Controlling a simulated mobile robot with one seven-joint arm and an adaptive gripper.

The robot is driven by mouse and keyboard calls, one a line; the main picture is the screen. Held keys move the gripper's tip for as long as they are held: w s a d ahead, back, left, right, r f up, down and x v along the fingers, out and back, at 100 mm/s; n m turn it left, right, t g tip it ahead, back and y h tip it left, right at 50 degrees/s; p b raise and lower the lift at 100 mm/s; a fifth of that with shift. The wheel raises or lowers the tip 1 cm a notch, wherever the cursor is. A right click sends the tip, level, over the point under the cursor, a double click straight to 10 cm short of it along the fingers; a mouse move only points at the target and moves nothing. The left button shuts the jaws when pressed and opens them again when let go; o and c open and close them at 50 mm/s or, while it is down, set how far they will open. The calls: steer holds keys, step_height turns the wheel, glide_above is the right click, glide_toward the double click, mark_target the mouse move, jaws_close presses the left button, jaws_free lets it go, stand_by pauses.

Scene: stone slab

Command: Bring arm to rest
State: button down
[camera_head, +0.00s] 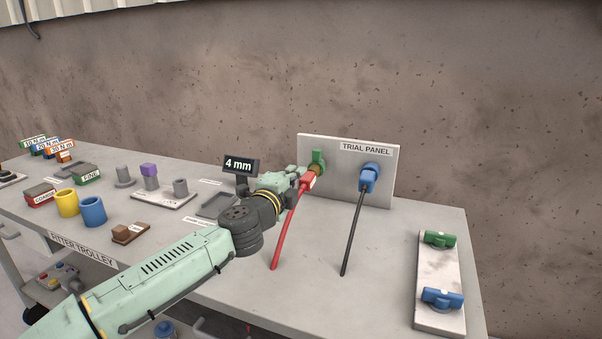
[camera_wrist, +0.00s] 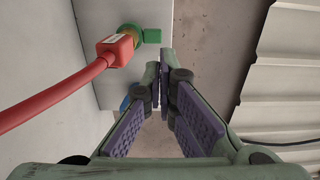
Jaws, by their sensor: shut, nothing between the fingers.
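My gripper (camera_head: 297,173) is at the end of my arm, just left of the trial panel (camera_head: 348,150). In the wrist view its two fingers (camera_wrist: 164,84) are together with nothing between them. A red plug (camera_head: 308,181) with a red cable sits at the panel's green fitting (camera_head: 318,158). In the wrist view the red plug (camera_wrist: 115,48) and the green fitting (camera_wrist: 151,36) lie to the left of the fingertips, apart from them. A blue plug (camera_head: 370,175) with a black cable is at the panel's right side.
The grey trolley top (camera_head: 310,300) lies below my arm. A 4 mm display (camera_head: 241,166) stands behind my wrist. Yellow (camera_head: 66,203) and blue (camera_head: 93,211) cylinders and labelled blocks are at left. A plate with green and blue handles (camera_head: 438,318) lies at right. A wall (camera_head: 250,70) is behind.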

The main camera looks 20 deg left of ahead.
steer(key=shift+s, duration=0.5)
